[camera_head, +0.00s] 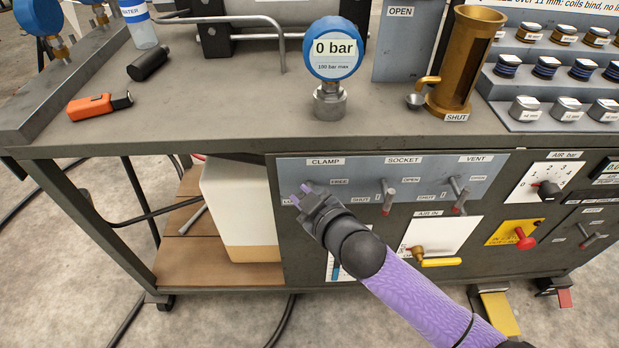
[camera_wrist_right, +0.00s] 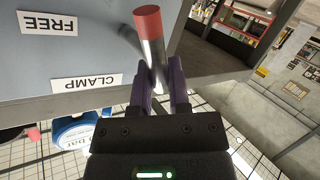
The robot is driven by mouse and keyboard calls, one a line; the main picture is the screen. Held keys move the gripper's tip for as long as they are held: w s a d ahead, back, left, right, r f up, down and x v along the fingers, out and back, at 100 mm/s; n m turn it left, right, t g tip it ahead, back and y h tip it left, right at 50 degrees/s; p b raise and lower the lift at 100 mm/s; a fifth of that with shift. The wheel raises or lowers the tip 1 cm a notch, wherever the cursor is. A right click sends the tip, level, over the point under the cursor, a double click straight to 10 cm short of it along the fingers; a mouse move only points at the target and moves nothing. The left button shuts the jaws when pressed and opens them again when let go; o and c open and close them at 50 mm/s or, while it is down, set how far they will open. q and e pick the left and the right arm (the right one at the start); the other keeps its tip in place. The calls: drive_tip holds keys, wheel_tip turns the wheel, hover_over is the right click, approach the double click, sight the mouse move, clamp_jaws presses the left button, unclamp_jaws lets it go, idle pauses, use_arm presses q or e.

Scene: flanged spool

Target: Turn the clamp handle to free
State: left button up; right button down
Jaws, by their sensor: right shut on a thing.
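The clamp handle (camera_wrist_right: 158,63) is a grey metal rod with a red tip in the right wrist view. It stands between the two purple fingers of my right gripper (camera_wrist_right: 160,85), which is shut on it. In the head view my right gripper (camera_head: 308,192) is at the left end of the grey panel, below the CLAMP label (camera_head: 325,161) and left of the FREE label (camera_head: 340,182). The gripper hides the handle there, and its exact angle cannot be told. A label at the left beside the gripper is partly covered. My left gripper is not in view.
The socket handle (camera_head: 387,196) and vent handle (camera_head: 459,196) are to the right on the same panel. Below are a yellow air valve lever (camera_head: 440,262) and a red knob (camera_head: 525,239). A gauge (camera_head: 334,58) reading 0 bar stands on the bench top above.

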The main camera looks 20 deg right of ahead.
drive_tip(key=n+h+p, duration=0.1)
drive_tip(key=p, duration=0.1)
drive_tip(key=n+g+h+p, duration=0.1)
drive_tip(key=p, duration=0.2)
drive_tip(key=shift+w+a+n+g, duration=0.1)
drive_tip(key=shift+a+n+g, duration=0.2)
drive_tip(key=shift+a+n, duration=0.1)
use_arm(q)
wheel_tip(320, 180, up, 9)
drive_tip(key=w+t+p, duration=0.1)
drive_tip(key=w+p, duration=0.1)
drive_tip(key=p, duration=0.1)
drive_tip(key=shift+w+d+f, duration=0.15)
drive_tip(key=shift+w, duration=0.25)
use_arm(e)
drive_tip(key=shift+a+f+n+g+h, duration=0.1)
drive_tip(key=shift+f+n+g+h, duration=0.25)
drive_tip(key=shift+n+h, duration=0.4)
drive_tip(key=shift+a+f+n+g+h, duration=0.1)
drive_tip(key=shift+f+n+g+h, duration=0.25)
drive_tip(key=shift+n+h, duration=0.4)
drive_tip(key=shift+f+n+g+h, duration=0.35)
drive_tip(key=shift+n+h, duration=0.25)
drive_tip(key=shift+h, duration=0.2)
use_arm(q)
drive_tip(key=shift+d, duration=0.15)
